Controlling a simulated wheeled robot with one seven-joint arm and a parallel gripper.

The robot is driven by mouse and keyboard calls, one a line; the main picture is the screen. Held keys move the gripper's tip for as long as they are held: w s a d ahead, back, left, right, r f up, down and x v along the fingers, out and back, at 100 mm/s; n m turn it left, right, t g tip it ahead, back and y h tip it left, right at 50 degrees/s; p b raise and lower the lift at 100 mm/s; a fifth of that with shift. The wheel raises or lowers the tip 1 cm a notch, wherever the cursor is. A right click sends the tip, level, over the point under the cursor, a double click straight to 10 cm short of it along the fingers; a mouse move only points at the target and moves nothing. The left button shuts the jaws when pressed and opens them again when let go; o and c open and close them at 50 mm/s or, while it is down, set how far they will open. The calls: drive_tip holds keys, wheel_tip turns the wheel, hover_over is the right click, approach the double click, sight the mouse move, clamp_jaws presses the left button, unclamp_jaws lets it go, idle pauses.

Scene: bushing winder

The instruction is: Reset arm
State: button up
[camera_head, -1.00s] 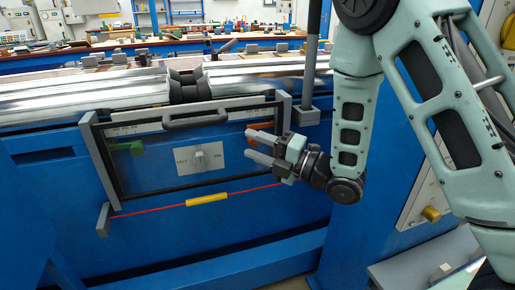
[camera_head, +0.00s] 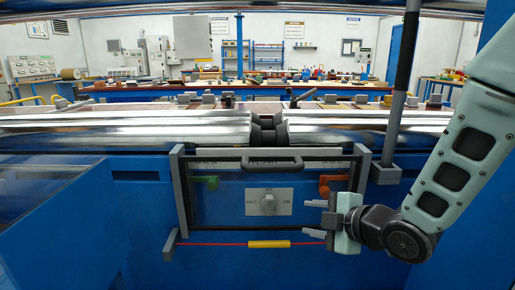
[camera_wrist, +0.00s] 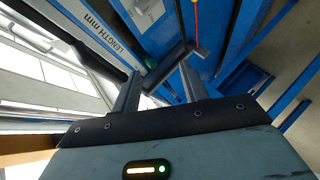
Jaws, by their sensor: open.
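My gripper (camera_head: 314,218) is at the right side of the blue machine's front panel, its two fingers pointing left across the lower right of the panel's dark frame. Its fingers are apart and nothing shows between them. The wrist view also shows the spread fingers (camera_wrist: 158,78), with the panel's "LENGTH mm" lettering beyond. I cannot tell if my gripper touches the frame.
A red cord with a yellow piece (camera_head: 269,244) runs below the panel. Long metal rollers (camera_head: 120,132) lie above it. A dark upright post (camera_head: 403,90) stands at right, close to my arm. Workbenches (camera_head: 250,90) and cabinets are farther back.

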drive_tip(key=s+d+r+m+g+h, duration=0.1)
drive_tip(key=s+m+g+h, duration=0.85)
drive_tip(key=s, duration=1.75)
wheel_tip(320, 180, up, 15)
drive_tip(key=m+g+y+p, duration=0.1)
drive_tip(key=m+y+p, duration=0.1)
drive_tip(key=p, duration=1.3)
drive_tip(key=shift+w+d+m+p, duration=0.2)
drive_tip(key=shift+w+m+p, duration=0.15)
drive_tip(key=shift+m, duration=0.2)
